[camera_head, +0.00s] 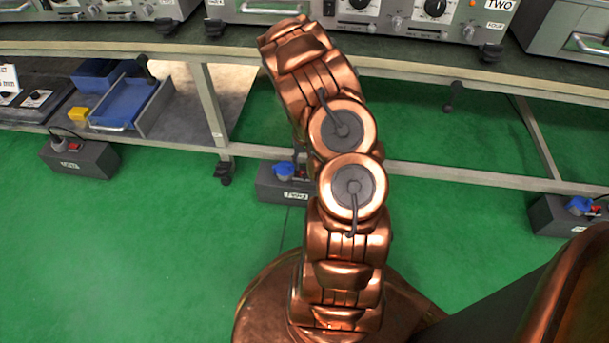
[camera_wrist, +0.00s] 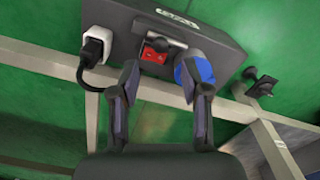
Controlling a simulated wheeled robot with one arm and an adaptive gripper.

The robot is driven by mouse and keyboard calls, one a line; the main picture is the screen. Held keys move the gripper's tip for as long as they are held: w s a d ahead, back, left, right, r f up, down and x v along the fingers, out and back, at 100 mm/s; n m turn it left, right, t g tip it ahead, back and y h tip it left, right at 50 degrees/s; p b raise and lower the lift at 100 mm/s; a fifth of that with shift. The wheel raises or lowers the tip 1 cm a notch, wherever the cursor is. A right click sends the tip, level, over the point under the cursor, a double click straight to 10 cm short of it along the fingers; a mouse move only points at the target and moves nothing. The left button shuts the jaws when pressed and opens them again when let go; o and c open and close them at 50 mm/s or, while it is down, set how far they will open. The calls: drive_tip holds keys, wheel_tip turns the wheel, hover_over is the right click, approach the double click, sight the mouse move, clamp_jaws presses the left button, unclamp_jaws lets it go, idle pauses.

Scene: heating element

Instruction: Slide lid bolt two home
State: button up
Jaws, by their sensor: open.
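My gripper (camera_wrist: 160,82) shows in the wrist view with its two dark fingers apart and nothing between them. The fingertips are close to the front of a dark grey box (camera_wrist: 215,32). A red part (camera_wrist: 155,51) on the box lies between the fingertips in this view, with a small grey bar-like part (camera_wrist: 166,41) beside it. I cannot tell whether that bar is lid bolt two. A blue round cover (camera_wrist: 193,71) is partly behind the right finger. In the head view the box (camera_head: 268,182) is partly hidden by my arm, and the gripper is not visible.
A white plug (camera_wrist: 96,48) with a cable sits at the box's left. A bench frame rail (camera_head: 440,173) and leg (camera_head: 213,110) stand close by. Other dark boxes (camera_head: 80,160) (camera_head: 556,216) stand left and right. Green floor (camera_head: 130,260) is clear in front.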

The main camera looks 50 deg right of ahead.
sight(305, 174)
wheel_tip(305, 174, down, 6)
drive_tip(key=shift+f+b, duration=0.1)
drive_tip(key=shift+b, duration=0.8)
drive_tip(key=shift+c, duration=0.3)
clamp_jaws()
